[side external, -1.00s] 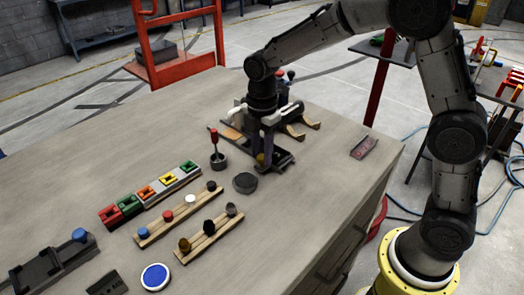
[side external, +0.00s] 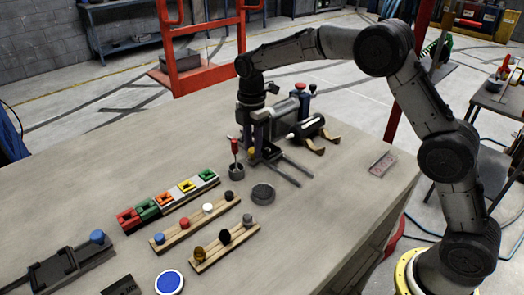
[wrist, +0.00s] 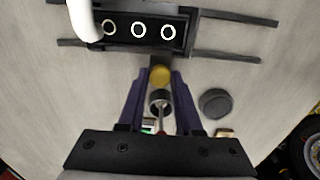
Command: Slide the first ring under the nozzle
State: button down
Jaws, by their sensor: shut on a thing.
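The white nozzle (wrist: 83,16) overlaps the tray's left end in the picture, close beside the leftmost ring (wrist: 108,28). Its height above the tray cannot be told. A short stem with a yellow knob (wrist: 161,75) extends from the tray's near side. My gripper (wrist: 161,72) is shut on this handle, its purple fingers either side. In the side view my gripper (side external: 259,148) hides most of the tray.
A small cup with a red-handled tool (side external: 235,150) stands close to my gripper. A dark round disc (side external: 262,193) lies in front. A row of coloured blocks (side external: 168,199) and two wooden peg strips (side external: 225,247) lie nearer the camera. The table's right side is mostly clear.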

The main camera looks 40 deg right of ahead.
jog(key=shift+w+r, duration=0.1)
jog(key=shift+w, duration=0.05)
jog(key=c, duration=0.6)
grip_release()
jog(key=shift+r, duration=6.85)
